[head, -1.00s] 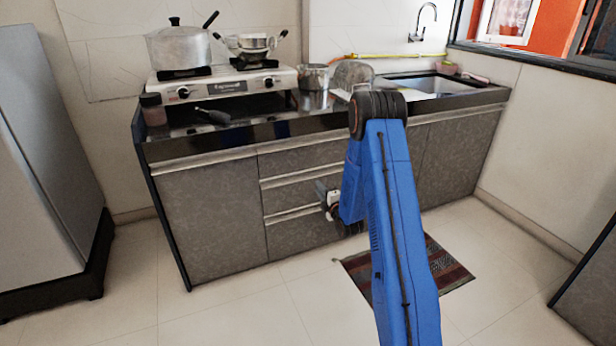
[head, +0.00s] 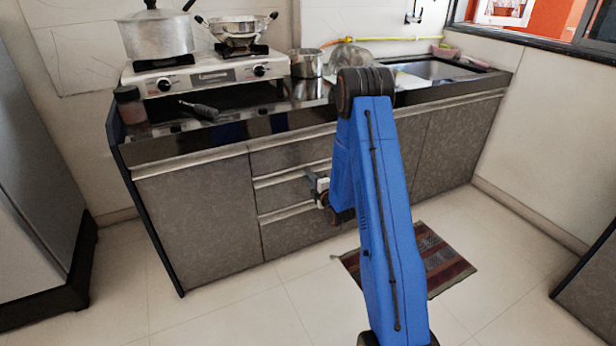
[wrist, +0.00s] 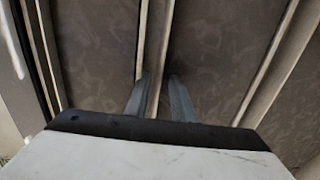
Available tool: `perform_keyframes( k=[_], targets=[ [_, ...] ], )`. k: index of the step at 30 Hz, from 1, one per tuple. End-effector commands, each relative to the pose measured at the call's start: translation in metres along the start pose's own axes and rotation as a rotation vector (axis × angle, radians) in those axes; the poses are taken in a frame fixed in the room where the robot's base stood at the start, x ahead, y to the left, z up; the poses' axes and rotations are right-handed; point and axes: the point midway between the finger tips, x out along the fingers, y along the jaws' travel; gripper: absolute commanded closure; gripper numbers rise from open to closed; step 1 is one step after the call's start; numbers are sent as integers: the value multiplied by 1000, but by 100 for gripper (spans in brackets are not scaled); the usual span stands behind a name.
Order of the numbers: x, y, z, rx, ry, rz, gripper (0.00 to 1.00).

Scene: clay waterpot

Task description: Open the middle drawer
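The middle drawer (head: 283,196) is in the stack of three grey drawers in the head view. It sits flush, with a pale handle strip (head: 283,179) along its top edge. My gripper (head: 314,181) is at the right part of this strip, partly hidden by my blue arm. In the wrist view, the two fingers of my gripper (wrist: 160,80) are apart. A pale strip (wrist: 157,45) runs between their tips, one finger on each side. I cannot tell whether the fingers touch it.
The top drawer (head: 285,158) and bottom drawer (head: 285,238) are shut. A countertop with a stove (head: 205,76), pots and a sink (head: 440,69) is above. A striped mat (head: 445,262) lies on the floor. The tiled floor at front left is clear.

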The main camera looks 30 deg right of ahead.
Motion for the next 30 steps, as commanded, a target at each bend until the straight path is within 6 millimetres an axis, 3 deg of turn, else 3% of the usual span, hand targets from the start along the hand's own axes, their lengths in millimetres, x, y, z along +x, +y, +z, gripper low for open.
perform_keyframes(
  k=[3,6,30],
  targets=[
    [0,0,0,0,0,0,77],
    [0,0,0,0,0,0,100],
    [0,0,0,0,0,-1,100]
  ],
)
